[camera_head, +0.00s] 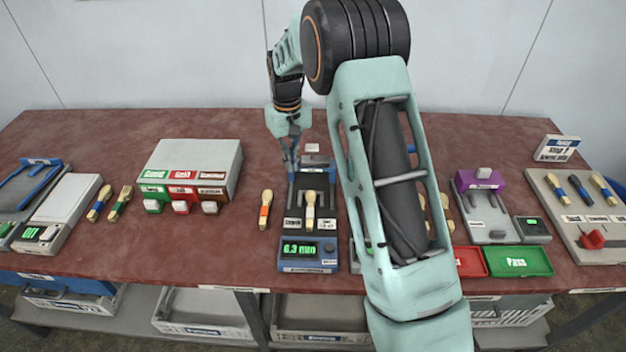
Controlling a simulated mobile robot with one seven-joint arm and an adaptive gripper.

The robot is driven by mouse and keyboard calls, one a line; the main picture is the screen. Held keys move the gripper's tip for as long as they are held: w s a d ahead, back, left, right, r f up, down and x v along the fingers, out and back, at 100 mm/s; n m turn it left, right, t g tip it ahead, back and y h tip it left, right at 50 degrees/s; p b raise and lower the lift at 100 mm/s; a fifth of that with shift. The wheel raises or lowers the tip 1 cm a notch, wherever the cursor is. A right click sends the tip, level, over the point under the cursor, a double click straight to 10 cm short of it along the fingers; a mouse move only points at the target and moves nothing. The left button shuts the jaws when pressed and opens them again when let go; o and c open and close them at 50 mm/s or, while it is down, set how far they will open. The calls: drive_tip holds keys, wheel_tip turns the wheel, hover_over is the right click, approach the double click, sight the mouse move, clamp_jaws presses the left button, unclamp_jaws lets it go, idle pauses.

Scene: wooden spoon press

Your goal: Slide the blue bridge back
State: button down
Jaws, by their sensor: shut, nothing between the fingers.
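My gripper (292,170) points down at the back left of the middle station, and its fingers look closed. The middle station (306,265) has a blue front with a lit green readout of about 6.3 mm and a dark bed. A wooden spoon (310,212) with a yellowish handle lies on the bed. Blue side parts (291,192) show along the bed, close to my fingertips; I cannot tell whether they touch. A grey block with a pale knob (312,149) is behind. Which blue part is the bridge is not clear, as my arm hides the area just right.
Right are a purple-topped station (480,181), a red tray (470,262), a green tray (519,262) and a spoon board (575,195).

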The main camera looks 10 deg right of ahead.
drive_tip(key=shift+s, duration=0.1)
drive_tip(key=shift+s+a, duration=0.1)
drive_tip(key=shift+s, duration=0.3)
drive_tip(key=shift+s+r, duration=0.1)
wheel_tip(320, 180, up, 7)
drive_tip(key=p, duration=0.4)
idle(0.5)
